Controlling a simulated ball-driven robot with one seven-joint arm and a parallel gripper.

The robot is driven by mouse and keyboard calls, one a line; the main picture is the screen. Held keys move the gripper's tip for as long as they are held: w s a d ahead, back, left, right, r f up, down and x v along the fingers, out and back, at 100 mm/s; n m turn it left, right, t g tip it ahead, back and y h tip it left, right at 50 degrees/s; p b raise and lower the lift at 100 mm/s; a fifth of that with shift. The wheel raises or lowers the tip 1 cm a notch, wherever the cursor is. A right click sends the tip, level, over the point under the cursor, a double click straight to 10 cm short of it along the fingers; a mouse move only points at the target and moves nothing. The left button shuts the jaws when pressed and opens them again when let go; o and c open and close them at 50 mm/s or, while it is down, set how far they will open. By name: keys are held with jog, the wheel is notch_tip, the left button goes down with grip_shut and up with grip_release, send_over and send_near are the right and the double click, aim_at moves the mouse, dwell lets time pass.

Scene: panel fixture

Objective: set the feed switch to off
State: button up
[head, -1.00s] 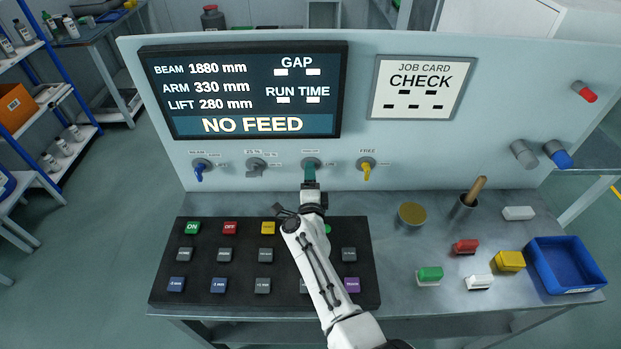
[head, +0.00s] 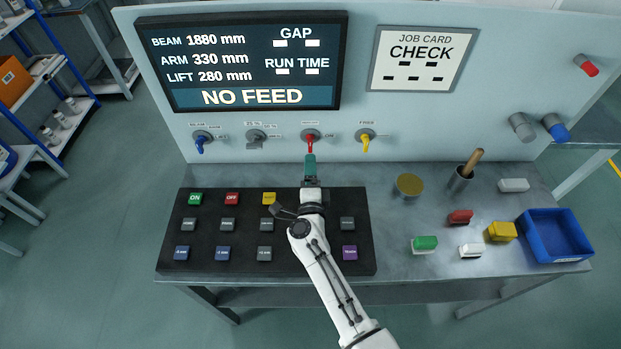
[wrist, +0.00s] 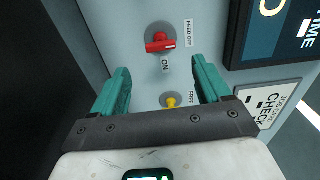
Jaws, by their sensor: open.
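The feed switch (head: 310,143) is a red lever on a grey round base on the upright panel. In the wrist view the red lever (wrist: 160,44) lies crosswise, with the white mark at its end toward the "FEED OFF" label (wrist: 188,33). The "ON" label (wrist: 165,65) is beside it. My gripper (head: 310,160) is in front of and below the switch in the head view. Its teal fingers (wrist: 160,80) are open and empty in the wrist view, and the lever is beyond them, apart from both. The screen (head: 266,97) reads "NO FEED".
A blue switch (head: 201,143), a grey switch (head: 255,140) and a yellow switch (head: 366,141) flank the red one. A black keypad (head: 170,225) lies under my arm.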

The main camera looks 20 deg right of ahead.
jog(key=shift+v, duration=1.3)
notch_tip(320, 180, up, 7)
jog(key=n+t+y, duration=0.1)
jog(key=n+y, duration=0.7)
jog(key=n, duration=0.2)
jog(key=s+d+n+g+h, duration=0.1)
jog(key=s+d+n+g, duration=0.25)
jog(key=s, duration=0.55)
jog(key=s+d+n+g, duration=0.3)
jog(key=s+n+g, duration=0.15)
jog(key=s, duration=0.45)
jog(key=s+d+n+g+h, duration=0.1)
jog(key=s+d+n+g, duration=0.3)
jog(key=s, duration=0.5)
jog(key=s+f+m+g+b, duration=0.1)
jog(key=s+f+g+b, duration=0.4)
jog(key=s+f, duration=0.6)
jog(key=shift+s+d+f+h, duration=0.3)
jog(key=shift+s+d+f, duration=0.1)
jog(key=shift+f, duration=0.25)
